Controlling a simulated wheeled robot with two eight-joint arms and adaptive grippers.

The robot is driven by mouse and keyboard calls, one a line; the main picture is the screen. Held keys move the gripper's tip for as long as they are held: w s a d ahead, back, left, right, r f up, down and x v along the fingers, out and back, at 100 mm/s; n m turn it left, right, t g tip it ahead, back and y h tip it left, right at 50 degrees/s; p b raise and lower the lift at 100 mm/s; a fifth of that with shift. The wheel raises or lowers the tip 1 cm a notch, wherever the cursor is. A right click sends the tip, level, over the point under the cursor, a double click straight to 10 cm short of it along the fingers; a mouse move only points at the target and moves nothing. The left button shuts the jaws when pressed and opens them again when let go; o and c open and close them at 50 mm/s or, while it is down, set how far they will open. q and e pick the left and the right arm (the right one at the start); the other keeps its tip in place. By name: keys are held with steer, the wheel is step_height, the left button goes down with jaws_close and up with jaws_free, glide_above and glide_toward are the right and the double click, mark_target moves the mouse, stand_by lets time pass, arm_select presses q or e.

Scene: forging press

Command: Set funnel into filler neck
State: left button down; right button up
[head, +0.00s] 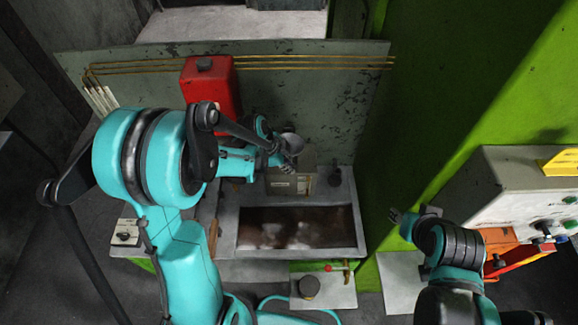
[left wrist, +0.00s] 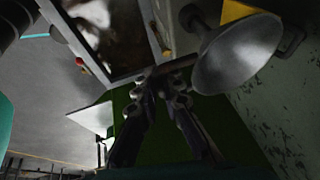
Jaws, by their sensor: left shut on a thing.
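A grey metal funnel (head: 292,142) is at the end of my left arm, above the grey box at the back of the trough. In the left wrist view its wide round mouth (left wrist: 238,58) is large at the upper right. My left gripper (head: 274,152) is shut on the funnel; its fingers (left wrist: 165,82) converge beside the cone in the left wrist view. The exact contact is dark. The filler neck cannot be made out clearly; the arm and funnel cover part of that area. My right gripper (head: 398,218) is low at the right, and its fingers are too small to read.
The grey box (head: 291,183) stands behind an open trough (head: 300,256) with brown contents. A red canister (head: 210,86) stands behind my left arm, before an upright panel (head: 330,110) with brass pipes. A green press wall (head: 440,110) rises at the right, near a control box (head: 525,175).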

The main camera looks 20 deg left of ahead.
arm_select(q)
steer(key=shift+f+b, duration=2.2)
steer(key=c, duration=1.6)
jaws_free()
steer(key=shift+r, duration=0.1)
step_height(320, 180, up, 10)
steer(key=shift+f, duration=0.1)
